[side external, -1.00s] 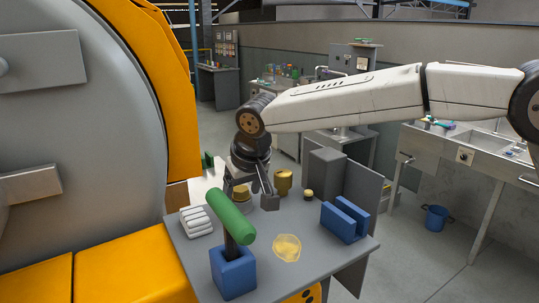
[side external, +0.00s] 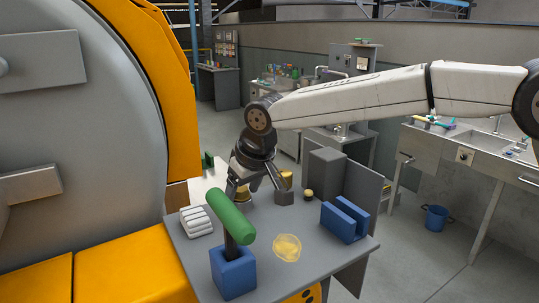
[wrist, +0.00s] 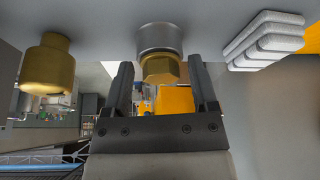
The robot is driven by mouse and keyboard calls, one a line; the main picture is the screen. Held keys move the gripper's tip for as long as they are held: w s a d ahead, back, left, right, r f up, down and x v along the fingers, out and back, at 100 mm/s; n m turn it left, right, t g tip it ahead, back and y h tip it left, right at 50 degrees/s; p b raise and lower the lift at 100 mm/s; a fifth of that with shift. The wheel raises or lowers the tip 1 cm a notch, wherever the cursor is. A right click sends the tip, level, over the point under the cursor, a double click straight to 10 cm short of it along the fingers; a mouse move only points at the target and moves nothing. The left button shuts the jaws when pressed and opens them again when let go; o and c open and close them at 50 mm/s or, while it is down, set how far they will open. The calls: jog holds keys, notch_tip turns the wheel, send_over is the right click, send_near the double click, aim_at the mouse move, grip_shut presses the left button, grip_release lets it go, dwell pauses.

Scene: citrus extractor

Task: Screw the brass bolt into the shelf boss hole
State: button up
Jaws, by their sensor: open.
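The brass bolt's hex head (wrist: 160,68) sits on the grey round boss (wrist: 160,37) in the wrist view, upright in the shelf's frame. How deep it sits cannot be seen. In the side view the bolt (side external: 243,194) is partly hidden behind my gripper. My gripper (side external: 260,193) is open and tilted over it. In the wrist view my gripper's fingers (wrist: 160,80) stand one on each side of the head, with a gap on both sides. They hold nothing.
A larger brass cylinder (wrist: 48,65) stands beside the boss, partly behind my gripper in the side view. White stacked bars (side external: 197,221), a green-handled tool (side external: 230,217) in a blue block (side external: 233,272), a blue slotted block (side external: 344,221), a small brass knob (side external: 308,194) and a yellow patch (side external: 287,247) share the table.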

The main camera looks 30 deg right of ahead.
jog(key=shift+n, duration=0.3)
jog(key=shift+n+y, duration=0.3)
jog(key=shift+n, duration=0.2)
jog(key=shift+d+n, duration=0.1)
jog(key=shift+n, duration=0.2)
jog(key=shift+n+y, duration=0.3)
jog(key=shift+n, duration=0.2)
jog(key=c, duration=0.6)
jog(key=shift+m, duration=0.3)
